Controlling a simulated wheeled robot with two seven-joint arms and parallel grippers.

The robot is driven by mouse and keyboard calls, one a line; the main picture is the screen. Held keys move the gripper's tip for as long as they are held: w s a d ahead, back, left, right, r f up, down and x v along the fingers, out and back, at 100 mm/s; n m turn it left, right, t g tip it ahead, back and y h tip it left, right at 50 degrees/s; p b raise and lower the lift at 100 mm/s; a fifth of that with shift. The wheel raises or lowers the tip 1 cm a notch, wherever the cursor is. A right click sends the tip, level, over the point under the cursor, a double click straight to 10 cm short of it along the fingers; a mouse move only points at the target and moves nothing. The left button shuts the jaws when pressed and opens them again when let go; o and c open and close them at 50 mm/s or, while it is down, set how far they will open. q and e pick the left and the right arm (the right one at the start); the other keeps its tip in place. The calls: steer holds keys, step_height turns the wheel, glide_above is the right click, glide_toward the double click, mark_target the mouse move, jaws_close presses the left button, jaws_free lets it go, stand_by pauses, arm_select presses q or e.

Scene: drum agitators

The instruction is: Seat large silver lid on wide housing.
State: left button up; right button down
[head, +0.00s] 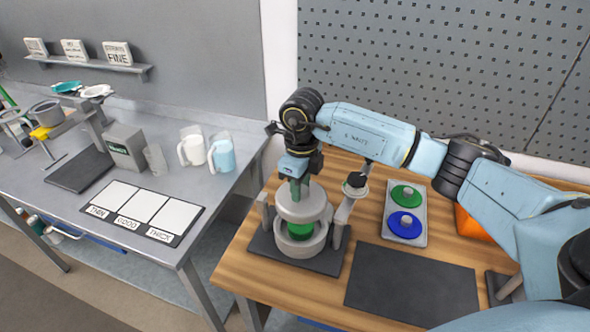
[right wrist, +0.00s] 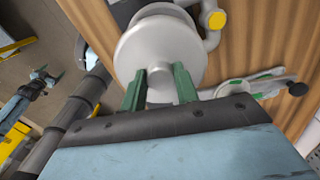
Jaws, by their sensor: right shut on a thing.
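The large silver lid (head: 301,207) is held by its top knob in my right gripper (head: 299,188). The lid looks about level and is above the wide housing (head: 299,249), with a gap between them. A green part (head: 301,231) shows through that gap. In the right wrist view the green fingers of my right gripper (right wrist: 160,85) close on both sides of the knob, and the lid's round top (right wrist: 160,45) hides most of the housing. My left gripper is not seen in the head view.
The housing stands on a dark mat with a side arm and black knob (head: 355,182) at its right. A tray (head: 418,239) holds green and blue discs. A bare dark mat (head: 411,285) lies in front. A grey bench (head: 213,190) with mugs stands left.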

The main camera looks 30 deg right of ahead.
steer(key=shift+w+d+r+m, duration=0.1)
steer(key=shift+w+d+m, duration=0.1)
steer(key=shift+m, duration=0.2)
steer(key=shift+s+f+b, duration=0.1)
steer(key=shift+f+b, duration=0.3)
steer(key=shift+f, duration=0.25)
step_height(320, 180, down, 4)
steer(key=b, duration=0.3)
steer(key=shift+f, duration=0.25)
steer(key=shift+f+b, duration=0.75)
steer(key=shift+f, duration=0.25)
steer(key=shift+f+b, duration=0.35)
steer(key=shift+b, duration=0.15)
steer(key=shift+f, duration=0.2)
